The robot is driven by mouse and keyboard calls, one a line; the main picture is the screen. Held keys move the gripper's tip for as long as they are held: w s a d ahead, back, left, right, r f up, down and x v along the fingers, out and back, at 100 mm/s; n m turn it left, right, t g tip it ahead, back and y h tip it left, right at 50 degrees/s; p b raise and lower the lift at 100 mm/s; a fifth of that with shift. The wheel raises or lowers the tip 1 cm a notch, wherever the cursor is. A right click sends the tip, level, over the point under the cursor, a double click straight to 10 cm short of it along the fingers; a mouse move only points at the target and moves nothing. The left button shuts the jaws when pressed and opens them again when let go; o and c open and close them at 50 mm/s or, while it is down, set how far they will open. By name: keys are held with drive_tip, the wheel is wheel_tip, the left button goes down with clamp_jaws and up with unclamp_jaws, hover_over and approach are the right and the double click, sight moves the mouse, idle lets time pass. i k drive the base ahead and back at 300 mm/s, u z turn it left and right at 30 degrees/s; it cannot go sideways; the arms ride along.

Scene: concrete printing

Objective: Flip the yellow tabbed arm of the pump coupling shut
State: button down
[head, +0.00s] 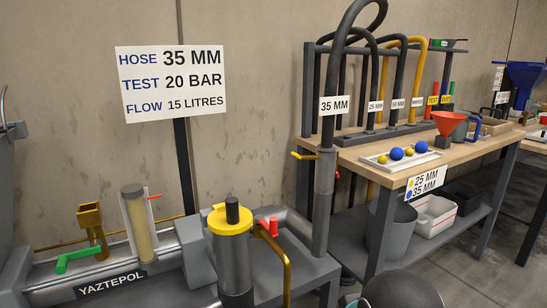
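The pump coupling (324,172) is a grey upright sleeve on top of a grey standpipe, right of the pump. A dark hose tagged 35 MM comes down into its top. A yellow arm (303,156) sticks out to the left from the coupling, roughly level, with its outer end away from the sleeve. A small red arm (337,174) shows at the coupling's right side, mostly hidden behind it. My gripper cannot be made out; only dark rounded parts, perhaps of my arm, show at the bottom edge.
A pump (110,282) marked YAZTEPOL, with a yellow-topped cylinder (230,220), stands at left. A wooden bench (375,153) with hoses, a tray (378,159) of balls and a red funnel (448,122) is close on the right. A sign (172,83) stands behind.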

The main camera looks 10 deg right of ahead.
sight(301, 156)
drive_tip(key=k, duration=1.25)
drive_tip(key=z, duration=0.25)
drive_tip(key=i, duration=0.85)
drive_tip(key=z, duration=0.15)
